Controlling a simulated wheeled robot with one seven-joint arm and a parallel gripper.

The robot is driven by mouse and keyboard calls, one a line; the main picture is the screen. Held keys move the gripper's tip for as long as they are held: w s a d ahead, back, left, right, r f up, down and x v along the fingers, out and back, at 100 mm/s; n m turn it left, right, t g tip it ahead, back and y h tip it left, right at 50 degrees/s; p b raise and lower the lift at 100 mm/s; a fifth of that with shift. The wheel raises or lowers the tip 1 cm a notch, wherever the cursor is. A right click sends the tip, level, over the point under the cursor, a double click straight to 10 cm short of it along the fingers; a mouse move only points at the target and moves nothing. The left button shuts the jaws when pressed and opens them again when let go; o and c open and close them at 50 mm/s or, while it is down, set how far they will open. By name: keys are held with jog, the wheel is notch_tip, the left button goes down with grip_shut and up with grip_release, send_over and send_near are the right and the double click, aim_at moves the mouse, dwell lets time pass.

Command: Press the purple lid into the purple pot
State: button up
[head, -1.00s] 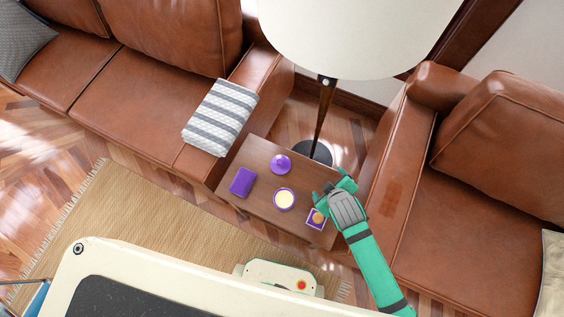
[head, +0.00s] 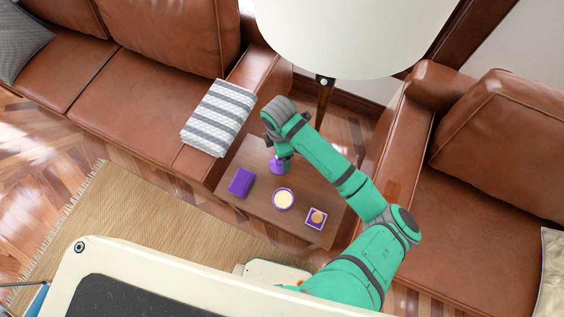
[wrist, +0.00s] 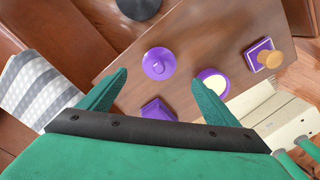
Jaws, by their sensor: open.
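The purple lid (head: 277,165), a round disc with a small knob, lies on the small wooden table and is partly hidden by my gripper in the head view. In the wrist view the lid (wrist: 158,63) lies ahead of and between my fingertips, apart from them. The purple pot (head: 283,199), round with a pale yellow inside, stands on the table nearer my base; it also shows in the wrist view (wrist: 212,82), partly behind the right finger. My gripper (wrist: 162,80) is open and empty above the table, over the lid's side; it also shows in the head view (head: 281,156).
On the wooden table (head: 251,152) are a purple block (head: 241,182) left of the pot and a purple square piece with an orange-brown knob (head: 316,217) to its right. A lamp (head: 324,110) stands behind. Sofas flank the table; a striped cloth (head: 218,117) lies on the left armrest.

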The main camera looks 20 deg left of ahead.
aim_at(279, 164)
jog(key=shift+s+a, duration=0.1)
jog(key=shift+a, duration=0.2)
jog(key=shift+f, duration=0.25)
notch_tip(279, 164, down, 10)
jog(key=shift+f, duration=0.1)
jog(key=c, duration=1.2)
